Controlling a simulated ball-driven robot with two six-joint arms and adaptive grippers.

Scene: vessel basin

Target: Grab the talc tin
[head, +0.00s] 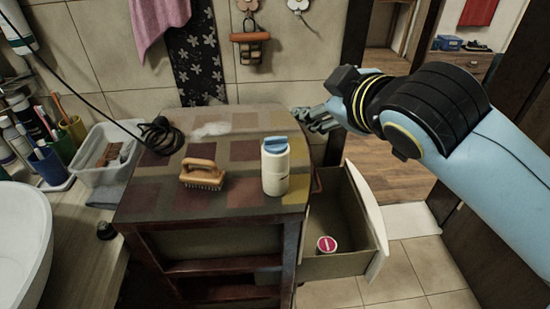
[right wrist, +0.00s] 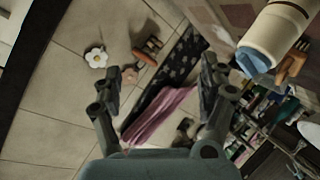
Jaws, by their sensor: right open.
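A cream cylinder with a blue cap (head: 275,167), which looks like the talc tin, stands upright on the checkered cabinet top (head: 235,150) near its right edge. In the right wrist view this tin (right wrist: 275,35) is at the upper right, outside the jaws. My right gripper (head: 312,120) is over the cabinet's back right corner, behind and right of the tin and apart from it. Its fingers (right wrist: 160,88) are spread with nothing between them. My left gripper is not in view.
A wooden-backed brush (head: 203,174) and a black cord coil (head: 162,135) lie on the cabinet. An open drawer (head: 342,255) at right holds a red-topped round container (head: 326,245). A clear bin (head: 107,155) and a white basin (head: 22,240) are at left.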

